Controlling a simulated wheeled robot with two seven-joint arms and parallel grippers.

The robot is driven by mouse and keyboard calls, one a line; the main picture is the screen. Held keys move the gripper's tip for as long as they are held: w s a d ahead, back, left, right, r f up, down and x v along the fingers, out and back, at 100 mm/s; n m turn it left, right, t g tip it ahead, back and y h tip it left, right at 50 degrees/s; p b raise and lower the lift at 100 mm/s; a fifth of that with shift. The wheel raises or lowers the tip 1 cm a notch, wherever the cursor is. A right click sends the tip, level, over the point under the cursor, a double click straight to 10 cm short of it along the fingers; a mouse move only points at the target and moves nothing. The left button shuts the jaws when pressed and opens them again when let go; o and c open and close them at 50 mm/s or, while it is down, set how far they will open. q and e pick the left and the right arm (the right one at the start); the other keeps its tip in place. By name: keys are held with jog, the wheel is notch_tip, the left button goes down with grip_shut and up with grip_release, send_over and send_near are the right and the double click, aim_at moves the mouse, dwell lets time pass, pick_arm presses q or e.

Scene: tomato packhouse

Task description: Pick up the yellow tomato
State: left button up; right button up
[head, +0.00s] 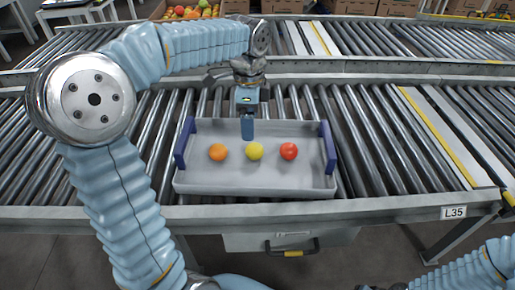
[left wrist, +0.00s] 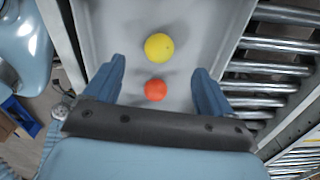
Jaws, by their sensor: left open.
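The yellow tomato (head: 254,151) lies in the grey tray between an orange tomato (head: 217,152) on its left and a red tomato (head: 289,151) on its right, with gaps between them. My left gripper (head: 248,129) points down above the tray, near the yellow tomato and slightly behind it. It is open and empty. In the left wrist view the yellow tomato (left wrist: 159,47) shows ahead of the spread fingers (left wrist: 158,88). A reddish-orange tomato (left wrist: 155,90) appears between the fingers there. The third tomato is not visible in that view. My right gripper is not in view.
The grey tray (head: 250,183) has raised walls and blue ends, and sits on the roller conveyor (head: 375,140). A second conveyor (head: 375,40) runs behind. A crate of produce (head: 188,13) and cardboard boxes (head: 465,8) stand at the back. Bare rollers flank the tray.

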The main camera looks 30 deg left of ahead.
aim_at(253, 145)
pick_arm(q)
jog(key=f, duration=0.3)
jog(key=f+b, duration=0.1)
jog(key=f, duration=0.5)
jog(key=shift+w+d+f, duration=0.15)
jog(key=shift+d+f, duration=0.1)
jog(key=shift+f, duration=0.15)
jog(key=c, duration=0.8)
